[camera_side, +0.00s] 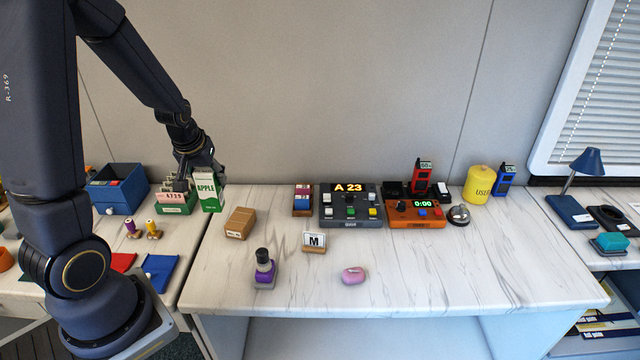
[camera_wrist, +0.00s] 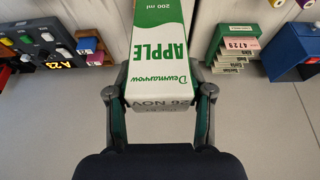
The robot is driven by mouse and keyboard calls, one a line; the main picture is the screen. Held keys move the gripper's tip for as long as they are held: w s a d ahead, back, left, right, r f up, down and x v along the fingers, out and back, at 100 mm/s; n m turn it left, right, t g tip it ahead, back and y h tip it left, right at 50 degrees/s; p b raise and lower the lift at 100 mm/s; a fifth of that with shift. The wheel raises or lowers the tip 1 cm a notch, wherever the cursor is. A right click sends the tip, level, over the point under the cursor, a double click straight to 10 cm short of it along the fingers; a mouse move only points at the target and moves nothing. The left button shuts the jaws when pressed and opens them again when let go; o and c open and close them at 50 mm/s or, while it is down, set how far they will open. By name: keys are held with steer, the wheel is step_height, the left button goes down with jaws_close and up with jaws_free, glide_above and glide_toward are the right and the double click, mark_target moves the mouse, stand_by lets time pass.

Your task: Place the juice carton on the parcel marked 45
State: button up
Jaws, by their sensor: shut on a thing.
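The juice carton (camera_side: 209,192) is white and green, marked APPLE, and stands roughly upright at the back left of the marble-look table. My gripper (camera_side: 205,165) is shut on its upper part; the wrist view shows the carton (camera_wrist: 160,60) between both fingers (camera_wrist: 160,105). I cannot tell whether the carton's base touches the table. A brown cardboard parcel (camera_side: 240,222) lies on the table to the right and in front of the carton. Its label is too small to read. I cannot make out the parcel in the wrist view.
A green card box (camera_side: 175,205) stands close left of the carton, with a blue box (camera_side: 118,190) beyond. A grey control panel (camera_side: 352,208) is right of the parcel. An M sign (camera_side: 314,242) and purple bottle (camera_side: 265,270) stand in front. The parcel's top looks clear.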

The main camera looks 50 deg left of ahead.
steer(key=shift+w+a+f, duration=0.75)
steer(key=shift+w+f, duration=0.65)
steer(key=shift+f, duration=0.45)
steer(key=shift+w+a+f, duration=0.75)
steer(key=shift+w+f, duration=0.6)
steer(key=shift+f, duration=0.45)
steer(key=shift+w+a+f, duration=0.75)
steer(key=shift+w+f, duration=0.65)
steer(key=shift+f, duration=0.45)
steer(key=shift+f, duration=0.1)
steer(key=o, duration=1.3)
